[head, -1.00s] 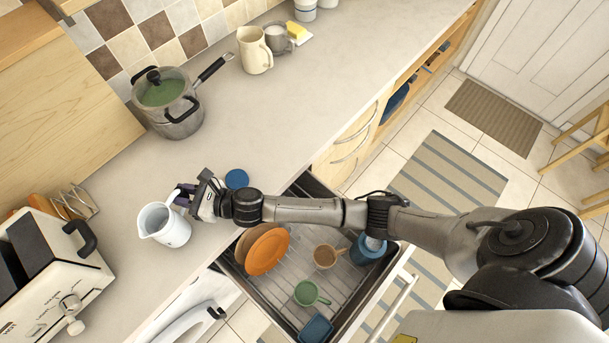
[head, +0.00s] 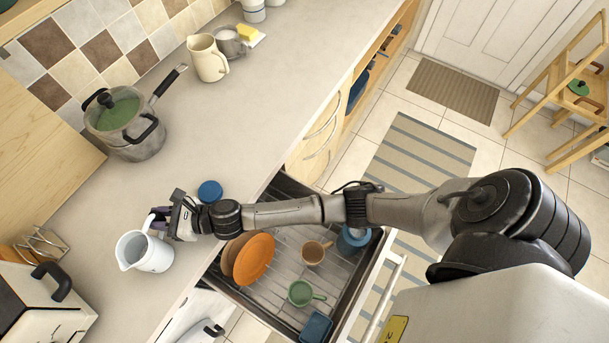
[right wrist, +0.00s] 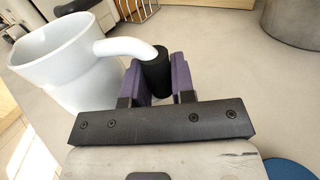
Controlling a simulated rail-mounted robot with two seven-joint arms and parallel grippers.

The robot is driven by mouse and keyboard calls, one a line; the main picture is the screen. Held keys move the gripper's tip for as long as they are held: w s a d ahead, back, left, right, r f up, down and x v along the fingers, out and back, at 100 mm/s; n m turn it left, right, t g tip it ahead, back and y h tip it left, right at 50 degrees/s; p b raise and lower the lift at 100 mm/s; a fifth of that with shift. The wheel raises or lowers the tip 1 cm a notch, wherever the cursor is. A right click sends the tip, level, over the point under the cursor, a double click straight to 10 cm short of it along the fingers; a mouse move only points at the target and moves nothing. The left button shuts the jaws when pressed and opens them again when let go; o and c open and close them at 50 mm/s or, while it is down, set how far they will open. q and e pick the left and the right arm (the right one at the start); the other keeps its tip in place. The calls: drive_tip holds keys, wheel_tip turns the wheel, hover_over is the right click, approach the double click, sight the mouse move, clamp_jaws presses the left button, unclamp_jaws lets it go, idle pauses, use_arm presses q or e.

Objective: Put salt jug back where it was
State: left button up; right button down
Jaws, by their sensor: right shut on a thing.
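A white jug (head: 148,254) is at the near edge of the counter, in front of the toaster. It looks upright; whether its base touches the counter is unclear. My right gripper (head: 163,224) is shut on the jug's handle. In the right wrist view, the purple fingers (right wrist: 159,80) close around the handle's dark grip, and the jug (right wrist: 70,60) is at left. A small clear vessel with white contents, possibly salt (head: 230,42), stands at the back beside a cream pitcher (head: 207,60). My left gripper is not in view.
A lidded pot (head: 127,122) stands against the tiles. The toaster (head: 35,310) is at lower left. A blue disc (head: 209,191) lies near the counter edge. The open dishwasher rack (head: 285,268) holds plates and mugs below my right arm.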

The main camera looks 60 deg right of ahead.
drive_tip(key=c, duration=0.9)
unclamp_jaws()
drive_tip(key=shift+f, duration=0.1)
drive_tip(key=shift+s+d+f, duration=0.1)
drive_tip(key=shift+s+d, duration=0.25)
drive_tip(key=shift+s, duration=0.1)
drive_tip(key=b+v, duration=0.2)
drive_tip(key=v, duration=0.9)
drive_tip(key=shift+s+d, duration=0.1)
drive_tip(key=shift+s, duration=0.05)
drive_tip(key=shift+s+d, duration=0.35)
drive_tip(key=shift+s, duration=0.2)
